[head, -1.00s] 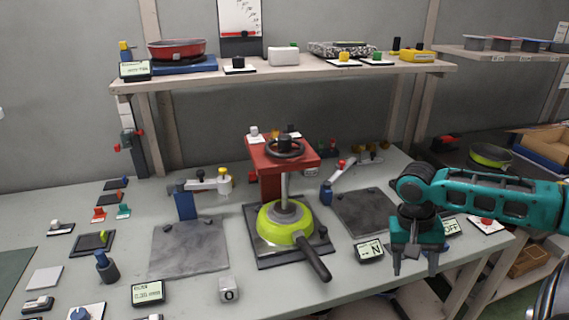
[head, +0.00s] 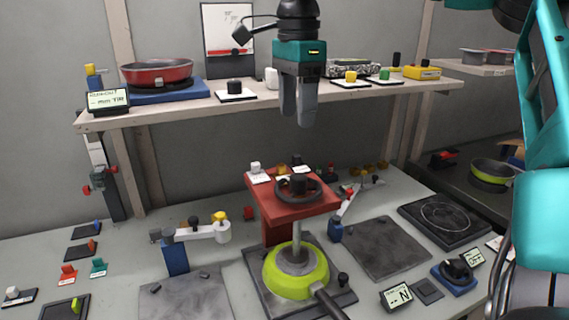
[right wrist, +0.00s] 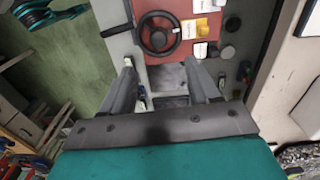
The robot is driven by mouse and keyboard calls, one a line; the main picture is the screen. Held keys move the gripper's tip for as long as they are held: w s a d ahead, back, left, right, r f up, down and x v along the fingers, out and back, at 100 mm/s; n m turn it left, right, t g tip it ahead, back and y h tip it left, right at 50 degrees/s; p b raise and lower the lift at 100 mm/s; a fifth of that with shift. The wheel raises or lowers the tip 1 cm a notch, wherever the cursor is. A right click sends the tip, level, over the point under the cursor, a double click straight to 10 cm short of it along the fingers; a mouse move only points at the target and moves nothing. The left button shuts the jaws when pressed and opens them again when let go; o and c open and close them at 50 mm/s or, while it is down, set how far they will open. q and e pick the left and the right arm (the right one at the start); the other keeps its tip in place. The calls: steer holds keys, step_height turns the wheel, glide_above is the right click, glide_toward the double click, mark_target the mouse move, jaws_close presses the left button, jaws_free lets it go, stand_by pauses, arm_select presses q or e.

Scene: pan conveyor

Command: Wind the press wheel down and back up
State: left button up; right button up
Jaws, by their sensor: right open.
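The press is a red block (head: 293,207) with a dark, spoked handwheel (head: 298,185) lying flat on its top. A screw shaft runs down from it to a lime green pan (head: 296,278) on a dark base plate. My right gripper (head: 297,118) points down and is open and empty, above the wheel and apart from it. In the right wrist view the gripper (right wrist: 160,66) has its fingers spread, with the wheel (right wrist: 158,36) ahead, beyond the fingertips. My left gripper is not in view.
A wooden shelf (head: 220,108) behind the press carries a red pan (head: 156,72) and several small items. A grey plate (head: 380,247) lies right of the press and another (head: 185,300) left of it. A readout (head: 396,297) stands at the front right.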

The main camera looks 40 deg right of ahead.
mark_target(298, 175)
steer(key=f, duration=1.2)
steer(key=shift+s+f, duration=0.3)
steer(key=c, duration=1)
steer(key=shift+c, duration=0.2)
steer(key=shift+n, duration=0.3)
